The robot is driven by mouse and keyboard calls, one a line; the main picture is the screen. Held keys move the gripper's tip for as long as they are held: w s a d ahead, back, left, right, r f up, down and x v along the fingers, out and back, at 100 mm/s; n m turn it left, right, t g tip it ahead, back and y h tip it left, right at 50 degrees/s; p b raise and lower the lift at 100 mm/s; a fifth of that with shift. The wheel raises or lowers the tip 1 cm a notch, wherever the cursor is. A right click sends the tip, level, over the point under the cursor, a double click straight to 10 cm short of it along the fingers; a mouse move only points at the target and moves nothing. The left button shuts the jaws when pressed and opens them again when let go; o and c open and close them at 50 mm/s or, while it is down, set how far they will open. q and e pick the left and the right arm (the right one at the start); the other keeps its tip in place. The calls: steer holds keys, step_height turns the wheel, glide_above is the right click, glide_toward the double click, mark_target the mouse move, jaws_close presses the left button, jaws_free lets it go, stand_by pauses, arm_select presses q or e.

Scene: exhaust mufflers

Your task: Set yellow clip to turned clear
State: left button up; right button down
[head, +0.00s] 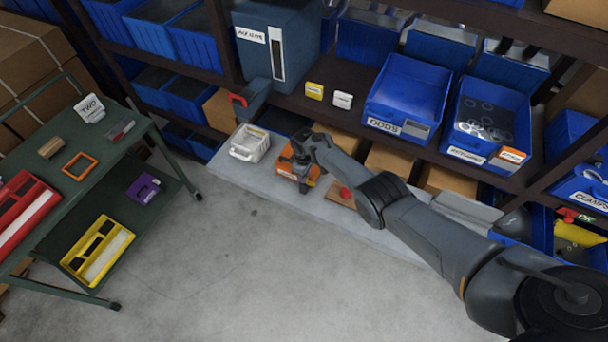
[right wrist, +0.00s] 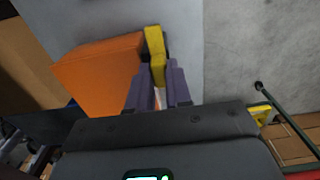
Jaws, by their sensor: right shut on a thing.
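The yellow clip (right wrist: 154,42) shows in the right wrist view as a narrow yellow piece beside an orange block (right wrist: 98,76). Its near end lies between the two fingers of my right gripper (right wrist: 158,88), which is shut on it. The clip lies along the block's right edge; I cannot tell whether they are joined. In the head view my right gripper (head: 304,183) is low over the orange block (head: 286,168) on the pale grey ledge. The arm and gripper partly cover the block there, and the clip cannot be made out. My left gripper is not in view.
A white basket (head: 249,146) stands left of the block. A wooden board with a red knob (head: 345,192) lies to its right. Blue bins (head: 408,95) fill the shelf behind. A green cart (head: 125,117) stands at left. The floor in front is clear.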

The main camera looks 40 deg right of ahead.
stand_by(0.3)
steer(key=c, duration=1)
jaws_free()
steer(key=shift+c, duration=0.2)
steer(key=shift+r, duration=0.15)
steer(key=shift+r, duration=0.25)
step_height(320, 180, up, 10)
steer(key=p, duration=0.5)
